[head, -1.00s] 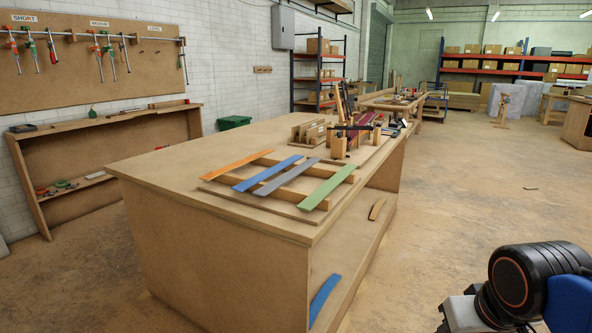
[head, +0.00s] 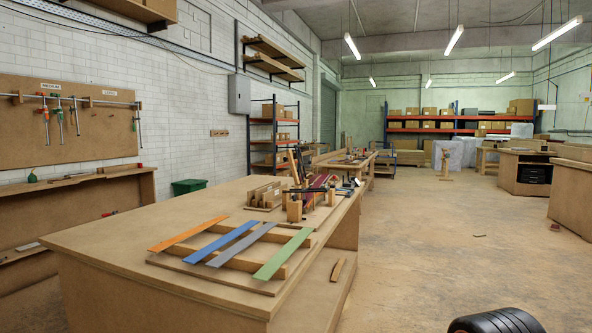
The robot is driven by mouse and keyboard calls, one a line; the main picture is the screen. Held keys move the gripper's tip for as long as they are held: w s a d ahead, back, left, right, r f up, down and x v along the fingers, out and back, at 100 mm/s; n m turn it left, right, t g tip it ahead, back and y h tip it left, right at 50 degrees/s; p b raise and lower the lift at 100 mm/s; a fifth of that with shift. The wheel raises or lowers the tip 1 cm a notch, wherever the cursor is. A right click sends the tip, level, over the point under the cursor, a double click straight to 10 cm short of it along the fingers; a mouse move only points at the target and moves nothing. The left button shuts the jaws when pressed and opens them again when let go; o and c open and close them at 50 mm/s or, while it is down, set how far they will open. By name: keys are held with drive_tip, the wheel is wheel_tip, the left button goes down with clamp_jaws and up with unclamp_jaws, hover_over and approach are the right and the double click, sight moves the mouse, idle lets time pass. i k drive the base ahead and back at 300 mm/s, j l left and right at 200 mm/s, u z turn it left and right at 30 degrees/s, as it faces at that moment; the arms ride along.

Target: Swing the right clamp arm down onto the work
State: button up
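The work is at the far end of the large wooden bench (head: 110,243) in the head view. A wooden fixture (head: 294,211) with upright blocks and a dark bar stands there, small and partly overlapped. A tilted wooden lever (head: 293,166) rises above it, perhaps a clamp arm; I cannot tell which side it belongs to. A dark red strip (head: 320,182) lies behind the fixture.
Orange (head: 187,234), blue (head: 221,241), grey (head: 242,244) and green (head: 283,253) strips lie across a wooden rack on the near bench. A slotted wooden block (head: 265,196) stands beside the fixture. Clamps hang on the left wall board (head: 80,140). The floor (head: 430,240) right of the bench is open.

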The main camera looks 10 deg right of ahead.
sight(298, 146)
drive_tip(key=i+l+z, duration=0.45)
drive_tip(key=i+z, duration=0.6)
drive_tip(key=i, duration=1.45)
drive_tip(key=i+l+u, duration=0.15)
drive_tip(key=i+u, duration=0.25)
drive_tip(key=i, duration=0.15)
drive_tip(key=i+l+u, duration=0.4)
drive_tip(key=i, duration=0.15)
drive_tip(key=i+l+u, duration=0.4)
drive_tip(key=i+l, duration=0.05)
drive_tip(key=i, duration=0.05)
